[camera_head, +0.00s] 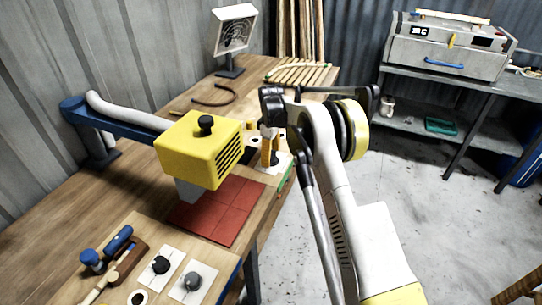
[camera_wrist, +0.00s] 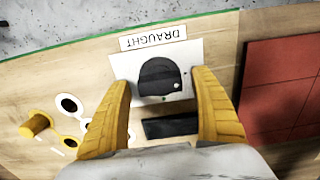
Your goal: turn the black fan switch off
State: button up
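A black round knob (camera_wrist: 160,78) sits on a white plate (camera_wrist: 124,66) beside a label reading DRAUGHT (camera_wrist: 153,37); I take it as the fan switch. A small pale dot shows on its lower right part in the wrist view. My gripper (camera_wrist: 160,100) is open, with its yellow fingers on either side of the knob and a gap on both sides. In the head view my gripper (camera_head: 269,150) points down over the white plate (camera_head: 272,169) at the bench's right edge; the knob is hidden there.
A yellow vented box (camera_head: 198,150) on a blue arm stands left of my gripper, over red tiles (camera_head: 232,210). A black knob (camera_head: 160,265) and a grey knob (camera_head: 193,281) sit on white plates in front. A black block (camera_wrist: 170,127) lies near the fingers.

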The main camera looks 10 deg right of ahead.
notch_tip(320, 180, up, 12)
dwell(0.6)
jog(key=s+r+m+t, duration=0.4)
jog(key=s+r+m, duration=0.1)
jog(key=s+r, duration=1.25)
jog(key=s+f+m+t, duration=0.1)
jog(key=s+f+m, duration=0.2)
jog(key=s, duration=0.9)
jog(key=s+f+m+t, duration=0.2)
jog(key=s+f, duration=0.3)
jog(key=s, duration=0.7)
jog(key=shift+s+f+m+b, duration=0.15)
jog(key=shift+f+m+b, duration=0.2)
jog(key=shift+m+b, duration=0.15)
jog(key=shift+a, duration=0.1)
